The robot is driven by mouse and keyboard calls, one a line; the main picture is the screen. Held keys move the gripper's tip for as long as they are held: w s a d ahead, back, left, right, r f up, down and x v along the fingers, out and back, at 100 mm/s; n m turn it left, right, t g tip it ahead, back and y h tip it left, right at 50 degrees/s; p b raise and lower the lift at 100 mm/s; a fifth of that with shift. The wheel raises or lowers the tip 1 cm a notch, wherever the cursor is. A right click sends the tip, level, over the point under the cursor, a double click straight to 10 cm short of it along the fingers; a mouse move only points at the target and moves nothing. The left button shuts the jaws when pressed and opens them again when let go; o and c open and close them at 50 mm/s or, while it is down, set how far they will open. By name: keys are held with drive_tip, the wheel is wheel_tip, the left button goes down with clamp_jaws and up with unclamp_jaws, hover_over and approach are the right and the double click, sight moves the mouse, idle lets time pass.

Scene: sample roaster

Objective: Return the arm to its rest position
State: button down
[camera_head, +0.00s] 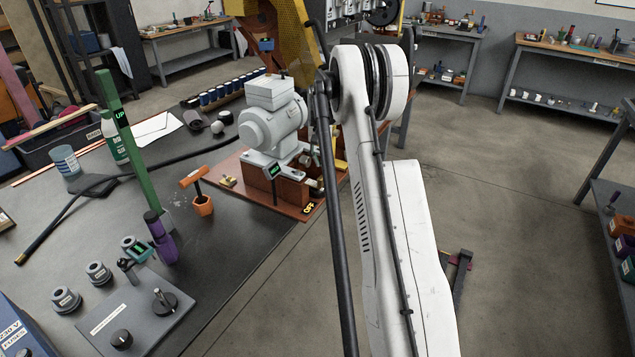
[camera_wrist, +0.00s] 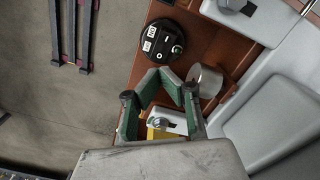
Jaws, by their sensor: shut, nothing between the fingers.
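My gripper (camera_wrist: 166,74) shows in the wrist view with its green-padded fingers drawn together, shut and empty. It is over or near the brown base board (camera_wrist: 150,60) of the roaster, beside a round black part with small white labels (camera_wrist: 160,41) and a metal cylinder (camera_wrist: 204,80). In the head view my white arm runs up the middle to a large joint, and the gripper itself is hidden behind it. The grey motor-like roaster body (camera_head: 272,125) stands on its brown board (camera_head: 235,182) just left of my arm.
Open concrete floor (camera_head: 520,200) lies to the right. Shelved benches (camera_head: 570,75) stand at the back.

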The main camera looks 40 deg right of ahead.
idle(0.4)
drive_tip(key=s+a+r+n+t, duration=0.1)
drive_tip(key=s+a+r, duration=0.2)
drive_tip(key=a+r, duration=0.55)
drive_tip(key=s+a+r+n+t+h, duration=0.15)
drive_tip(key=s+a+r, duration=0.25)
drive_tip(key=a+r, duration=0.4)
drive_tip(key=s+a+r+n+t+y, duration=0.1)
drive_tip(key=s+a+r, duration=0.2)
drive_tip(key=a+r, duration=0.45)
drive_tip(key=s+a+r+n+t, duration=0.1)
drive_tip(key=s+a+n+t, duration=0.1)
drive_tip(key=s+a, duration=1.1)
drive_tip(key=s+a+f+n+t, duration=0.1)
drive_tip(key=s+a+f, duration=0.1)
drive_tip(key=s, duration=0.4)
drive_tip(key=s+a+f+n, duration=0.1)
drive_tip(key=s+a+f, duration=0.2)
drive_tip(key=s+a, duration=0.2)
drive_tip(key=shift+s+a+t, duration=0.15)
drive_tip(key=shift+s+t, duration=0.2)
drive_tip(key=shift+s, duration=0.35)
